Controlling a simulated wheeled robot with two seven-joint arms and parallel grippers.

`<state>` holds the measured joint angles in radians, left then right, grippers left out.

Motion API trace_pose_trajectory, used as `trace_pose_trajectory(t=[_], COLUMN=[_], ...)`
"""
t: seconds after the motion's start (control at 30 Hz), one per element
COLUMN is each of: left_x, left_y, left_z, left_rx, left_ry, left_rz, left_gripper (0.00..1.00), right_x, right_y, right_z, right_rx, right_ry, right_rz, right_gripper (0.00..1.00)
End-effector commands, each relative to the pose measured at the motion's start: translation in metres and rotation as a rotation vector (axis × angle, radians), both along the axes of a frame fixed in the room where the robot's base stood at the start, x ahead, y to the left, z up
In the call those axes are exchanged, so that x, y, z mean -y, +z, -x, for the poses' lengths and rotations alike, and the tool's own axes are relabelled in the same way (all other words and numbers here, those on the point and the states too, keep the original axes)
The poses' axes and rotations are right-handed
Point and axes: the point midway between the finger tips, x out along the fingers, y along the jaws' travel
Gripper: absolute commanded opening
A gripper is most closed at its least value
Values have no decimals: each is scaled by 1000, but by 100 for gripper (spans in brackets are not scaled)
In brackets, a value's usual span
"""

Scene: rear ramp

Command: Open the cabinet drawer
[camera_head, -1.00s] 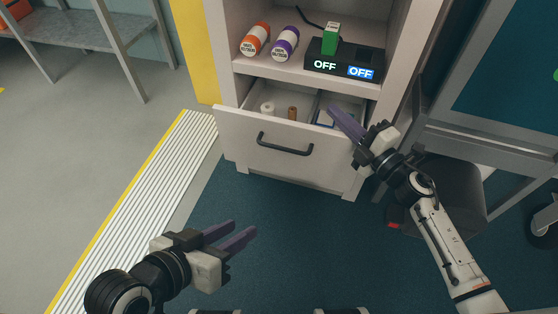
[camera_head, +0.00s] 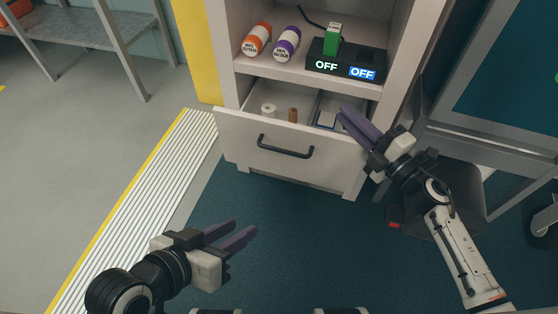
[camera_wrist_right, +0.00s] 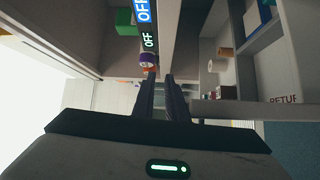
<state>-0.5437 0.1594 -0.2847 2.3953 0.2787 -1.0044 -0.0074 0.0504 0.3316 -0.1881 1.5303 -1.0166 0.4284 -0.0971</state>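The cabinet drawer (camera_head: 240,138) is pulled part way out, with a dark bar handle (camera_head: 285,149) on its pale front. A white roll (camera_head: 268,110) and a brown cylinder (camera_head: 293,115) stand inside it. In the right wrist view, the drawer's front rim (camera_wrist_right: 250,108) is to the right of the fingers. My right gripper (camera_head: 347,116) is at the drawer's right end, its purple fingers slightly apart with nothing seen between them. Whether they touch the drawer is unclear. My left gripper (camera_head: 245,230) is open and empty above the floor, well in front of the drawer.
The shelf above the drawer holds an orange-capped bottle (camera_head: 257,40), a purple-capped bottle (camera_head: 287,44) and a black unit (camera_head: 345,62) reading OFF with a green box (camera_head: 333,38) on it. A dark bin (camera_head: 455,195) stands right of the cabinet. The floor in front is clear.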

Motion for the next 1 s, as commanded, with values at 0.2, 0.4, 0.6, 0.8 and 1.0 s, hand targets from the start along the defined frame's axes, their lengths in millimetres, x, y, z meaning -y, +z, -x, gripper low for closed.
trace_pose_trajectory(t=[0.2,0.4,0.6,0.8,1.0], left_x=[0,0,0,0,0], left_y=[2,4,6,8,10], left_z=[0,0,0,0,0], left_rx=[0,1,1,1,1], left_ry=[0,0,0,0,0], left_rz=[0,0,0,0,0], left_gripper=[31,31,31,31,31], right_x=[19,29,40,50,59], right_y=[-18,-17,-16,-13,-9], right_z=[13,22,31,40,48], right_rx=[-33,-33,-33,-31,-27], right_ry=[-16,-14,-14,-14,-10], right_rz=[17,19,19,20,13], right_gripper=[28,28,28,28,28])
